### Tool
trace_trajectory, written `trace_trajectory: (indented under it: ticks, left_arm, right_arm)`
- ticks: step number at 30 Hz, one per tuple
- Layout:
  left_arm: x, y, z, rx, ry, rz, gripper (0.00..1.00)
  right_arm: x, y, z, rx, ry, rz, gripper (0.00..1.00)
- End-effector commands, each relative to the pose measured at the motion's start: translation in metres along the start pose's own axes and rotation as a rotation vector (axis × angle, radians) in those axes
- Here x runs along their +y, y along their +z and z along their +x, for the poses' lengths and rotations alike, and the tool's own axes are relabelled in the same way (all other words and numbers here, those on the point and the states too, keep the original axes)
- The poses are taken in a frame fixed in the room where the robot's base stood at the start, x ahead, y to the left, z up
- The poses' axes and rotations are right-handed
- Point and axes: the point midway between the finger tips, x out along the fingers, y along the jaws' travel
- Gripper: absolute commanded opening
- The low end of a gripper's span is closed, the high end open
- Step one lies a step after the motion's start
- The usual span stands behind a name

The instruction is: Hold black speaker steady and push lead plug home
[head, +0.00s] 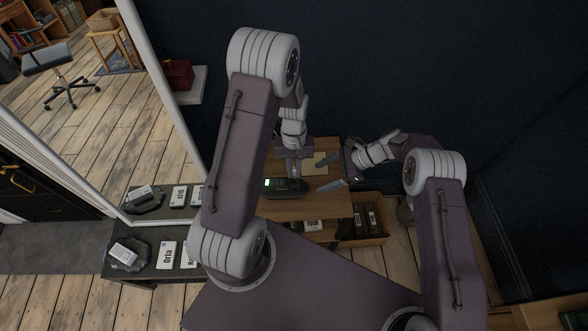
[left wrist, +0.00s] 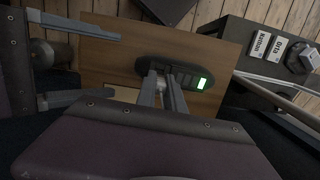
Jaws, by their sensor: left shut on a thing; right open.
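A dark, rounded device with a lit green display, which looks like the black speaker (head: 289,188), lies on a small wooden table (head: 285,209). It also shows in the left wrist view (left wrist: 185,72). My left gripper (head: 294,176) reaches down onto it from above, fingers close together and shut on its middle; a small pale part shows between the fingertips (left wrist: 160,86). My right gripper (head: 329,172) is open and empty just right of the speaker, fingers pointing towards it. In the left wrist view the right gripper (left wrist: 100,65) straddles the table's end. I cannot make out the lead plug.
A pale flat piece (head: 315,162) lies on the table behind the speaker. A wooden box of dark items (head: 362,220) stands lower right. A dark bench (head: 145,260) with name cards (head: 167,254) is at left, beside a white-framed mirror (head: 165,104). A dark wall closes the back.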

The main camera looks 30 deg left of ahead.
Motion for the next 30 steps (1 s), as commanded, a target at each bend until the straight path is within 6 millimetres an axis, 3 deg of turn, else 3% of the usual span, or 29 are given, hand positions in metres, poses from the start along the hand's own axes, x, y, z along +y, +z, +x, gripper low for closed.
trace_trajectory:
  ticks: [5, 15, 21, 30]
  left_arm:
    - [0.000, 0.000, 0.000, 0.000, 0.000, 0.000, 0.00]
    - [0.000, 0.000, 0.000, 0.000, 0.000, 0.000, 0.00]
    - [0.000, 0.000, 0.000, 0.000, 0.000, 0.000, 0.00]
    - [0.000, 0.000, 0.000, 0.000, 0.000, 0.000, 0.00]
  right_arm:
    - [0.000, 0.000, 0.010, 0.000, 0.001, -0.001, 0.76]
    - [0.001, 0.000, 0.068, 0.002, 0.001, -0.002, 0.76]
    - [0.000, 0.000, 0.092, 0.002, 0.001, -0.002, 0.76]
    - [-0.001, 0.000, 0.099, 0.002, -0.002, -0.001, 0.76]
